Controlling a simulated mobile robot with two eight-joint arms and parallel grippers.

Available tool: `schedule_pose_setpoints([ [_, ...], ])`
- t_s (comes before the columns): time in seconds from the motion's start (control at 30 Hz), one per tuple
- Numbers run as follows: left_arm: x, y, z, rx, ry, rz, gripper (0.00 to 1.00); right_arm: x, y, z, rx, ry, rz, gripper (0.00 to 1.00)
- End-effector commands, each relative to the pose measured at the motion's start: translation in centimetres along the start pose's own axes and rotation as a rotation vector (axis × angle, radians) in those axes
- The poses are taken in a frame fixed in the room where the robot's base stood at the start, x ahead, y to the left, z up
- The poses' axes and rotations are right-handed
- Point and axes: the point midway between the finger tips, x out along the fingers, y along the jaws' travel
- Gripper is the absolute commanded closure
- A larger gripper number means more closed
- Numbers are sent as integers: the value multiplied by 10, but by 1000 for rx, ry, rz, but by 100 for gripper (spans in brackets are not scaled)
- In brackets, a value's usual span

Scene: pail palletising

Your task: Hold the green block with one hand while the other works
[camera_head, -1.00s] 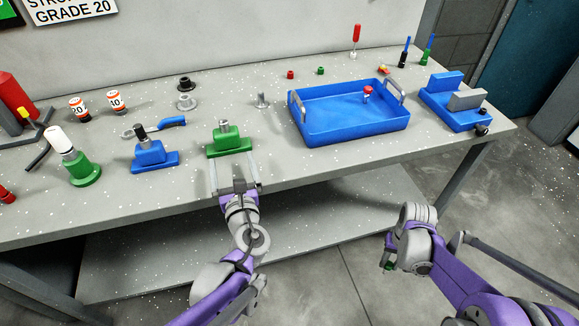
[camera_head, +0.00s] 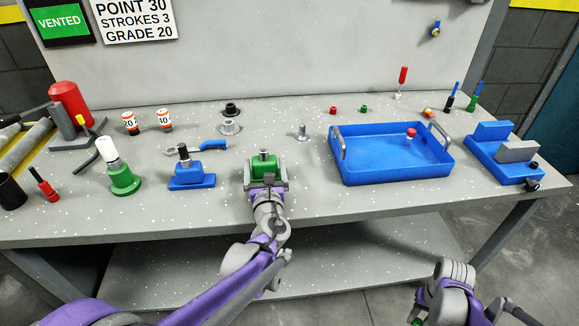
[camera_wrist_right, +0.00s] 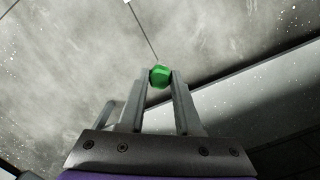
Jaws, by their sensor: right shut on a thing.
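The green block (camera_head: 265,170) sits near the bench's front edge with a grey cylindrical fitting (camera_head: 264,155) on top. My left gripper (camera_head: 266,177) reaches it from the front, with one finger at each side of the block. The finger gap looks as wide as before, and contact with the block is not clear. My right gripper (camera_wrist_right: 160,88) is shut on a small green faceted piece (camera_wrist_right: 160,76), held at the fingertips over the floor in the right wrist view. In the head view the right arm is low at the bottom right, away from the bench.
A blue block (camera_head: 192,178) with a fitting and a green stand (camera_head: 122,180) with a white-topped part are left of the green block. A blue tray (camera_head: 390,172) and a blue fixture (camera_head: 505,165) are right. A small flanged peg (camera_head: 302,132) stands between block and tray.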

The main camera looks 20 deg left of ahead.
Motion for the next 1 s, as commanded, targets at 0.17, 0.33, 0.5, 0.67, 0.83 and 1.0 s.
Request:
schedule_pose_setpoints([
  [0.17, 0, 0, 0, 0, 0, 0, 34, 0, 0, 0, 0, 0, 0, 100],
  [0.33, 0, 0, 0, 0, 0, 0, 65, 0, 0, 0, 0, 0, 0, 100],
  [0.5, 0, 0, 0, 0, 0, 0, 95, 0, 0, 0, 0, 0, 0, 100],
  [0.67, 0, 0, 0, -1, 0, 0, 100, 0, 0, 0, 0, 0, 0, 87],
  [0.83, 0, 0, 0, -1, 0, 0, 100, 0, 0, 0, 0, 0, 0, 100],
  [1.0, 0, 0, 0, -1, 0, 0, 100, 0, 0, 0, 0, 0, 0, 69],
])
